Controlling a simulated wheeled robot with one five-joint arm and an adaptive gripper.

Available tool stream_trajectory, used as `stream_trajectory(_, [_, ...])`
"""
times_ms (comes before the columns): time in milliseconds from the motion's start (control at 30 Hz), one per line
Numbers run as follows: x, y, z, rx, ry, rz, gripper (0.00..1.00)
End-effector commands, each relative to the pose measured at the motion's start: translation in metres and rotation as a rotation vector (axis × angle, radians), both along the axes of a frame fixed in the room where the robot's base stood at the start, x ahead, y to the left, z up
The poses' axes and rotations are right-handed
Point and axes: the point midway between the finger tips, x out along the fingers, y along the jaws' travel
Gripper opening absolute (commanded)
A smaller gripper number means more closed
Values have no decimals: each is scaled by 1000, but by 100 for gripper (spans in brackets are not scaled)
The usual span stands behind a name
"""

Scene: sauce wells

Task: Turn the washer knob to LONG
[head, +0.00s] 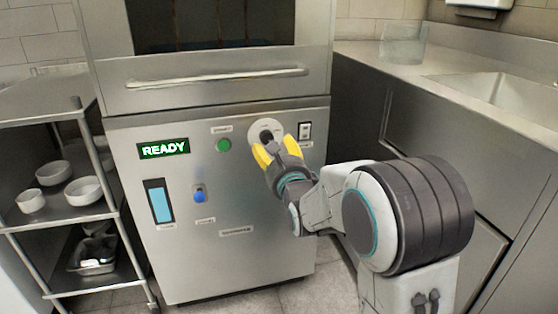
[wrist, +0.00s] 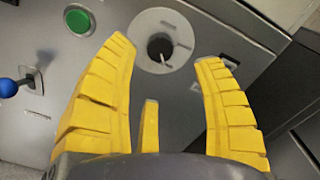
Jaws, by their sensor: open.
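The washer knob (head: 266,135) is a small dark knob on a pale round dial plate (wrist: 137,30), on the upper right of the washer's steel front panel. In the wrist view the knob (wrist: 160,46) shows between and beyond my fingertips, with small marks around it that are too small to read. My gripper (head: 277,151) is open, with its yellow fingers pointing at the dial. In the wrist view my gripper (wrist: 166,52) has its fingers on either side of the knob; I cannot tell any contact. In the head view the fingers partly cover the dial.
The panel also has a lit READY display (head: 164,148), a green button (head: 223,145), a blue-tipped lever (head: 199,196) and a switch (head: 305,131). A shelf with white bowls (head: 84,190) stands left. A steel counter with a sink (head: 505,95) stands right.

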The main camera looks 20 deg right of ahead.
Motion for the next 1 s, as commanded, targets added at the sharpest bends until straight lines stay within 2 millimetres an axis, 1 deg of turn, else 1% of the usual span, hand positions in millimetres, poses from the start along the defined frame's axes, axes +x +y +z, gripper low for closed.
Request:
stream_trajectory(33, [-7,0,0,0,0,0,61])
stream_trajectory(200, [-25,0,0,0,-1,1,61])
stream_trajectory(400, [-37,0,0,0,1,1,61])
stream_trajectory(833, [-40,0,0,-1,0,0,61])
stream_trajectory(933, [-41,0,5,-18,8,0,61])
stream_trajectory(1000, [-43,0,13,-52,25,0,61])
